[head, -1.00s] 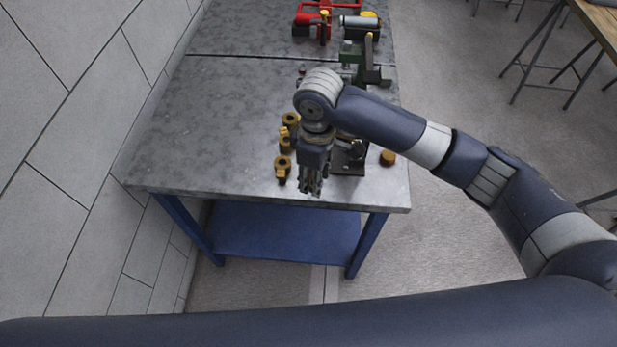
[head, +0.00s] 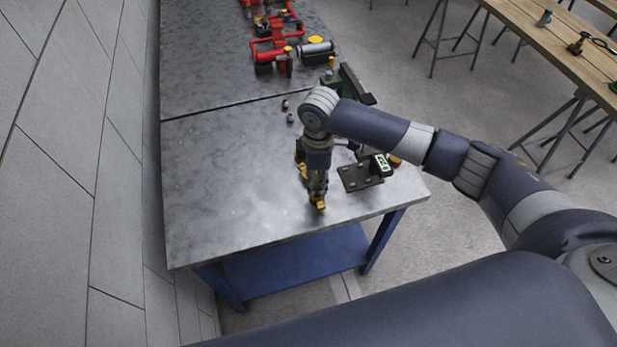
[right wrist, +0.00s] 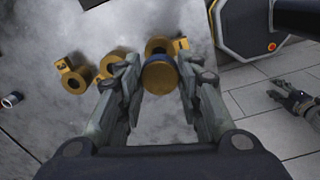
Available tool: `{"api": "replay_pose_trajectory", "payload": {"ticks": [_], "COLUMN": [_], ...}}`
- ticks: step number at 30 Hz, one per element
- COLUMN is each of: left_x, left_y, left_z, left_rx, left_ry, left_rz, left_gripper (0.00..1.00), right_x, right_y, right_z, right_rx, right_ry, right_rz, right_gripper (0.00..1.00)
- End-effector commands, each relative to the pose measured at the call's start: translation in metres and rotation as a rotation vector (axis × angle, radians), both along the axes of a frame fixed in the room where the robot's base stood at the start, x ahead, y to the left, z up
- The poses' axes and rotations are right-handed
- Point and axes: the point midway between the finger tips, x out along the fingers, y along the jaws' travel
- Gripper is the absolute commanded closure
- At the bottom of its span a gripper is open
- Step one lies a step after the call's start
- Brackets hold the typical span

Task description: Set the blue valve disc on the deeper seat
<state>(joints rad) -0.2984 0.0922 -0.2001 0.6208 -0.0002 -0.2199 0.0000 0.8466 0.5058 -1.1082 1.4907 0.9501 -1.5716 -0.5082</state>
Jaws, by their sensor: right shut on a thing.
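My right gripper (head: 318,192) points down over the near part of the metal bench. In the right wrist view its two fingers (right wrist: 160,82) are shut on a round brass-coloured disc with a blue edge, the blue valve disc (right wrist: 159,77). The disc hangs over or beside a brass ring seat with a tag (right wrist: 160,46); I cannot tell whether they touch. Two more brass ring seats lie to the left, a middle one (right wrist: 112,63) and one tagged 3 (right wrist: 72,78). Seat depths cannot be judged. What looks like my left gripper (right wrist: 294,100) shows small at the right, its jaws unclear.
A dark plate with holes (head: 360,177) and a small device with a lit display (head: 381,164) stand right of the gripper. Small cylinders (head: 287,110) lie behind. Red pump parts (head: 275,48) stand farther back. The bench's left side (head: 215,190) is clear.

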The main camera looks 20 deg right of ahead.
Motion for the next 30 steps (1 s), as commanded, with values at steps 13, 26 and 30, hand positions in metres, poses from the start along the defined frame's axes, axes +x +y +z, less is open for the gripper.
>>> {"api": "replay_pose_trajectory", "payload": {"ticks": [13, 26, 30], "left_x": [-0.004, -0.004, -0.003], "left_y": [-0.02, -0.007, -0.007], "left_z": [0.003, -0.003, -0.008], "left_rx": [-0.023, -0.007, -0.007], "left_ry": [0.005, 0.005, 0.005], "left_rz": [0.006, 0.003, 0.003], "left_gripper": [0.61, 0.61, 0.61], "right_x": [0.0, 0.0, 0.0], "right_y": [0.0, 0.0, 0.0], "right_z": [0.001, -0.026, -0.037], "right_rx": [0.001, 0.001, 0.001], "right_ry": [0.0, 0.0, 0.0], "right_rz": [0.0, -0.001, 0.0], "right_gripper": [0.97, 0.97, 0.97]}}
